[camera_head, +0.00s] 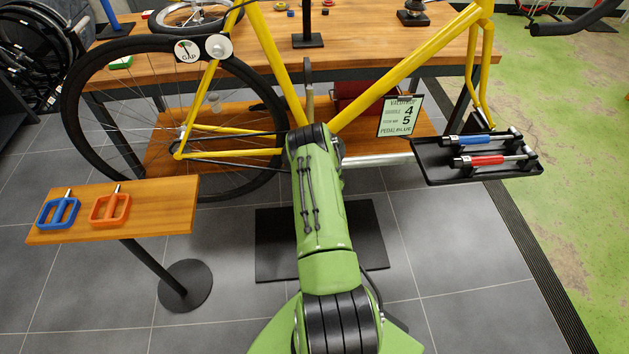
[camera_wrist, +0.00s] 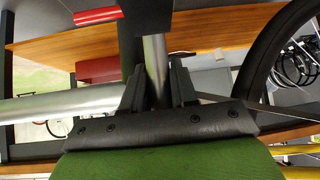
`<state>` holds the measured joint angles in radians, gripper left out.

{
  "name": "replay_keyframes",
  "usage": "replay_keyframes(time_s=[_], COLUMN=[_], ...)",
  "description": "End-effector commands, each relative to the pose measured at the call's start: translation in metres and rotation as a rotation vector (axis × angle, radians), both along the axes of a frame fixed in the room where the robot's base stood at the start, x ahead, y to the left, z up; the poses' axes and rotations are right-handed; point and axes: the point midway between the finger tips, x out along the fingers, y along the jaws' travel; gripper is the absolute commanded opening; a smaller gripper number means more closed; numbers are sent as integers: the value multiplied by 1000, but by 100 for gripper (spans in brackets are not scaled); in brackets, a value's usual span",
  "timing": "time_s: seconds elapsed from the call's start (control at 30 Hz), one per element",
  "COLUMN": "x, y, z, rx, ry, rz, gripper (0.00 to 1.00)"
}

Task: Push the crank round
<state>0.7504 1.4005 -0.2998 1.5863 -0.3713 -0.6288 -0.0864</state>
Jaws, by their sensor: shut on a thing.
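The yellow bike frame (camera_head: 400,68) stands with its rear wheel (camera_head: 85,125) at the left. In the head view my arm covers the bottom bracket and my gripper. In the wrist view my gripper (camera_wrist: 157,92) is shut, with its dark fingers on either side of a silver upright bar (camera_wrist: 154,65). I take the held thing to be the crank, but its gripped part is largely hidden. A grey upright bar (camera_head: 309,90) shows just above my wrist in the head view; I cannot tell whether it is part of the crank.
A small wooden stand (camera_head: 150,205) at left holds a blue pedal (camera_head: 59,213) and an orange pedal (camera_head: 110,209). A black tray (camera_head: 440,170) at right holds blue and red tools. A clipboard sign (camera_head: 400,116) hangs nearby.

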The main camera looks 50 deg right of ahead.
Motion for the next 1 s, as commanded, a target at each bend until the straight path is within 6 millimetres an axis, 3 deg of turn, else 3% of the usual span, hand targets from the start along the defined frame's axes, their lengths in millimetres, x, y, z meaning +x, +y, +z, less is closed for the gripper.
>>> replay_keyframes(time_s=[0.17, 0.2, 0.33, 0.67, 1.0], x=[-2, -2, -2, -4, -54], y=[0, 0, 0, 3, 41], z=[-2, -2, -1, 5, 71], rx=[4, 4, 3, 1, 4], ry=[5, 5, 4, 2, 3], rz=[-3, -3, -2, -1, -6], gripper=[0, 31, 48, 48, 48])
